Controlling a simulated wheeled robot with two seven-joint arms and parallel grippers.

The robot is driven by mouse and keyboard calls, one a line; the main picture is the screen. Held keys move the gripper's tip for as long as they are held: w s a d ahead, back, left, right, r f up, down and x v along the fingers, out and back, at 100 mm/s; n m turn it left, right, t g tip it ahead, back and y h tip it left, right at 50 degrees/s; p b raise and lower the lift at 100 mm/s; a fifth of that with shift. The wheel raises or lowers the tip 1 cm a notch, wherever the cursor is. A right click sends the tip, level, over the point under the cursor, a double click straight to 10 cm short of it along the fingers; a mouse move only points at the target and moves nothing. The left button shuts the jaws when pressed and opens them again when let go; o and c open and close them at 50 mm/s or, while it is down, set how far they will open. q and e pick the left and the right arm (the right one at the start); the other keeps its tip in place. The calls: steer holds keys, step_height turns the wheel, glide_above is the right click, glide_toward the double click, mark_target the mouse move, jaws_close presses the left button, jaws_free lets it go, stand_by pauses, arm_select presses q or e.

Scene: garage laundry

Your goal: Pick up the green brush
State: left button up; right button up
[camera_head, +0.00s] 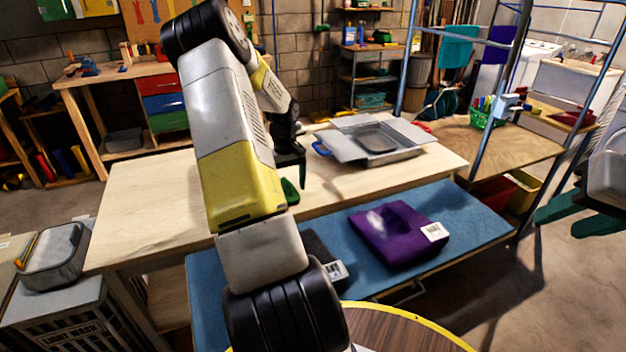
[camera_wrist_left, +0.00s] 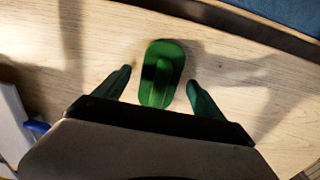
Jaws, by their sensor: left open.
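The green brush (camera_head: 290,191) lies on the light wooden table (camera_head: 140,205), partly hidden behind my left arm in the head view. In the left wrist view the brush (camera_wrist_left: 160,72) lies between the two green fingers of my left gripper (camera_wrist_left: 159,77), with a gap on each side. My left gripper (camera_head: 291,172) is open, pointing down just over the brush; its exact height is hard to tell. My right gripper (camera_head: 557,224) is at the right edge of the head view, its green fingers apart and empty, away from the table.
A grey tray-like container (camera_head: 375,140) stands on the table, right of the brush. In front is a lower blue surface (camera_head: 465,215) with a folded purple cloth (camera_head: 390,240) and a dark labelled item (camera_head: 318,250). Blue metal posts (camera_head: 497,90) stand at the right. The table's left part is clear.

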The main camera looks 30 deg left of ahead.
mark_target(287, 183)
arm_select(q)
steer(key=shift+f, duration=0.6)
steer(key=c, duration=1.5)
step_height(287, 183, up, 10)
steer(key=shift+r, duration=0.1)
steer(key=shift+c, duration=0.2)
